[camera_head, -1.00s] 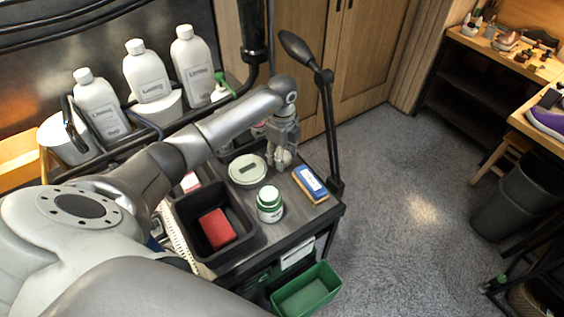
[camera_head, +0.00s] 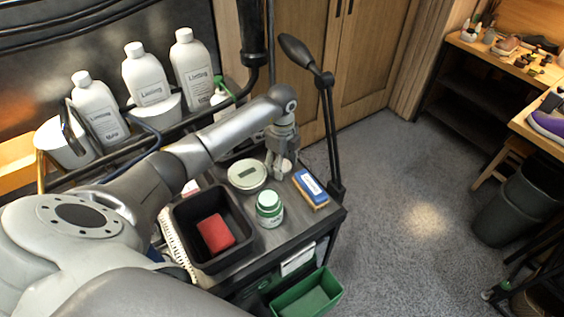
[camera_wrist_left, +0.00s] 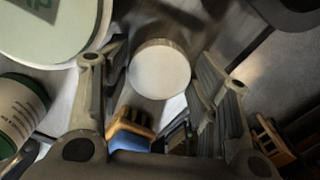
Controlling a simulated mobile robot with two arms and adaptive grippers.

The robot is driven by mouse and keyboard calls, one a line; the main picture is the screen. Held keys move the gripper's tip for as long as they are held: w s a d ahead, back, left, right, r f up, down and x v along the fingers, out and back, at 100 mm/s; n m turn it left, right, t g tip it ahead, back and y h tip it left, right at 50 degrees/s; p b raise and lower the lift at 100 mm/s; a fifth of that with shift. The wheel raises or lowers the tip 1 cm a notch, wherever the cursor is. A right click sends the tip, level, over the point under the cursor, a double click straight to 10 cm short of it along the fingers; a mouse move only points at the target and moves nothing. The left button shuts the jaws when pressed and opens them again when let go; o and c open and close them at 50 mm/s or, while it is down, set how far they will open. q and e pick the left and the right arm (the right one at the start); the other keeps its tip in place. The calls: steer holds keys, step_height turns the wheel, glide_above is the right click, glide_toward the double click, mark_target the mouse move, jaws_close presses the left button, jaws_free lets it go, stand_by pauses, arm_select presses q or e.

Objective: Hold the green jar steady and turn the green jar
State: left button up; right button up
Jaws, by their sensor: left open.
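The green jar (camera_head: 269,209), with a pale green lid and a green-and-white label, stands upright on the dark cart top. In the left wrist view a jar with a green-and-white label (camera_wrist_left: 18,112) shows at the left edge, outside the fingers. My left gripper (camera_head: 280,165) points down behind the jar and apart from it. In the left wrist view the fingers (camera_wrist_left: 160,62) are open around a small round white-topped object (camera_wrist_left: 160,72); I cannot tell whether they touch it. My right gripper is not in view.
A round pale disc-shaped container (camera_head: 247,174) is left of the gripper. A blue brush (camera_head: 310,187) lies to the right. A black tray (camera_head: 188,214) holds a red block (camera_head: 215,233). A black lamp (camera_head: 327,120) stands at the cart's right edge. Large white bottles (camera_head: 148,78) stand behind.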

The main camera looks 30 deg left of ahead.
arm_select(q)
steer(key=shift+r+b, duration=0.3)
steer(key=shift+r, duration=0.2)
step_height(320, 180, up, 11)
steer(key=b, duration=0.3)
steer(key=shift+r, duration=0.15)
